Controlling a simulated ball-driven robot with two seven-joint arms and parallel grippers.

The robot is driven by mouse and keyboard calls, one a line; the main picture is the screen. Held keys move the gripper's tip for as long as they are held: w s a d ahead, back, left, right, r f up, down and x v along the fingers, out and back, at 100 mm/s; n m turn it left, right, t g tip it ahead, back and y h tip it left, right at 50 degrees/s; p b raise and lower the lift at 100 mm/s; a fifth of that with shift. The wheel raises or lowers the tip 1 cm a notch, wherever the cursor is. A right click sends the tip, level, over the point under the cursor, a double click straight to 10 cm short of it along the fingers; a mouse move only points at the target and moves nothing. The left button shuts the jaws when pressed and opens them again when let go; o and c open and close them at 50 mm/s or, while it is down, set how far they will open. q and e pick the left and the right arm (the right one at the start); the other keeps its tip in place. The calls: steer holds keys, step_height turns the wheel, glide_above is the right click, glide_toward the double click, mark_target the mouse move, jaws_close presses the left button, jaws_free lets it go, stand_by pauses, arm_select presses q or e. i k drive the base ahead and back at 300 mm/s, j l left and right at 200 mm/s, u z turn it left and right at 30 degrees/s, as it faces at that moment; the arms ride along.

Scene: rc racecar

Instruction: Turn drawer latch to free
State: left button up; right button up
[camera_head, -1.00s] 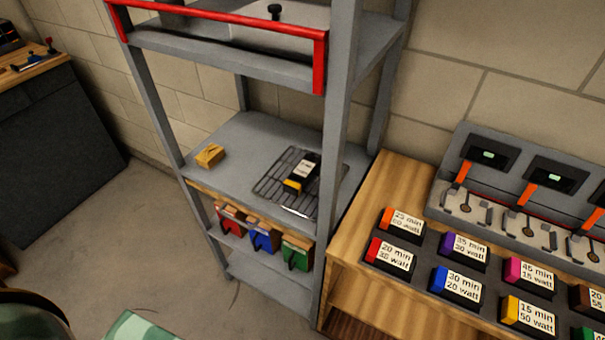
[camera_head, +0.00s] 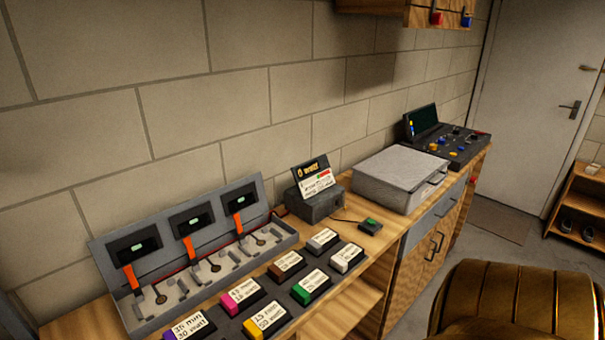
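A second drawer latch is not visible elsewhere. Neither of my grippers is in the head view.
The wooden bench (camera_head: 385,240) runs along the block wall. On it are a charger station (camera_head: 190,250), several labelled batteries (camera_head: 312,285), a small display box (camera_head: 318,195), a grey case (camera_head: 400,175) and a control panel (camera_head: 445,140). A brass-coloured rounded object (camera_head: 510,300) fills the lower right. Floor shows before the door (camera_head: 535,100).

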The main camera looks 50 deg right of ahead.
mark_target(471, 180)
steer(key=z, duration=2.8)
steer(key=i+l+z, duration=0.5)
steer(key=i+z, duration=0.2)
steer(key=i, duration=0.2)
steer(key=i+l+z, duration=0.1)
steer(key=i+z, duration=0.3)
steer(key=i, duration=1.2)
steer(key=i+u, duration=0.3)
steer(key=i+l+u, duration=0.25)
steer(key=i, duration=0.25)
steer(key=i+l+u, duration=0.3)
steer(key=i+j, duration=0.05)
steer(key=i, duration=0.05)
